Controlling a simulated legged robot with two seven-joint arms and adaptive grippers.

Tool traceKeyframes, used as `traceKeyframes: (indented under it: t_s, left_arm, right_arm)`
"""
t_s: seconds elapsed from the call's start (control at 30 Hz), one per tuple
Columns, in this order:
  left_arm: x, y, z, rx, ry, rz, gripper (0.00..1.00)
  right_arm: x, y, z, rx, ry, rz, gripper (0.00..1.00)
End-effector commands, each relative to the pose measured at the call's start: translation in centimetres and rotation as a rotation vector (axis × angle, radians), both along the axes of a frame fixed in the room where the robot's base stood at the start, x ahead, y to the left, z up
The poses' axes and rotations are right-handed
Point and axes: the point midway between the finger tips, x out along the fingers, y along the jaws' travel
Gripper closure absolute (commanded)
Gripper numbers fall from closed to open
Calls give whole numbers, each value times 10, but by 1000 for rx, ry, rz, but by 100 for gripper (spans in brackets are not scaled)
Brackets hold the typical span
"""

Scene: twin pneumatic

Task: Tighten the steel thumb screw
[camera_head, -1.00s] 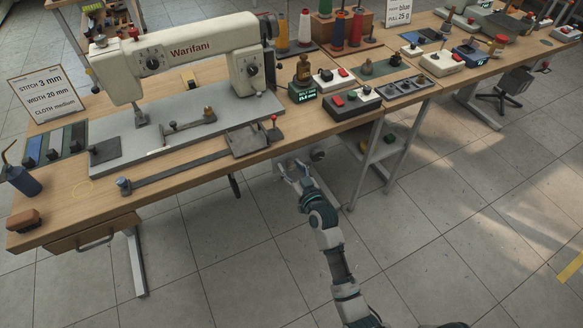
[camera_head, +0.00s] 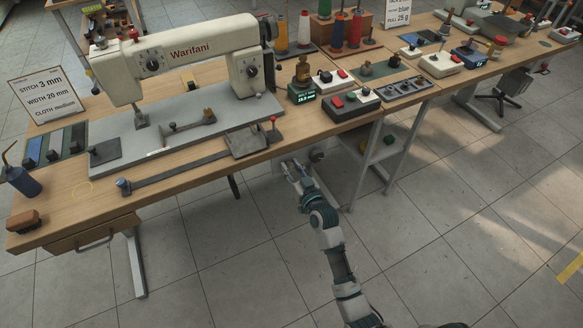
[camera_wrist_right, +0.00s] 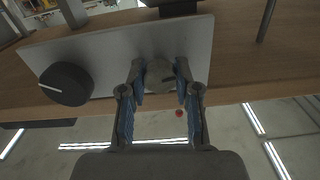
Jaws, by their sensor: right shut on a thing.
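The steel thumb screw (camera_wrist_right: 160,76) is a round grey head with a dark slot mark, set at a pale grey plate (camera_wrist_right: 112,50) in the right wrist view. My right gripper (camera_wrist_right: 160,88) is shut on it, with one blue-padded finger on each side. In the head view my right gripper (camera_head: 291,170) is below the front edge of the sewing table, and its fingers hide the screw there. My left gripper is not in view.
A larger black knob (camera_wrist_right: 66,83) with a white line sits on the same plate, left of the screw; it also shows in the head view (camera_head: 317,155). The wooden table (camera_head: 90,207) carries a sewing machine (camera_head: 180,62). Open floor lies right of my arm.

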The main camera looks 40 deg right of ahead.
Motion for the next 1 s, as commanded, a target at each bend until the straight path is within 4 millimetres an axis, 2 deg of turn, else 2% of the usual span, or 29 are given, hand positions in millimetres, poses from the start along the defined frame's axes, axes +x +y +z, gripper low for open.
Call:
traceKeyframes:
  t_s: [0.03,0.97,1.0]
  left_arm:
    - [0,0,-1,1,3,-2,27]
    - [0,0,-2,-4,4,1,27]
    - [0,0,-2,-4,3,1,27]
  right_arm:
    - [-1,-1,-8,3,15,-2,100]
    - [-2,-2,-11,3,20,-2,100]
    - [-2,-2,-11,3,20,-2,66]
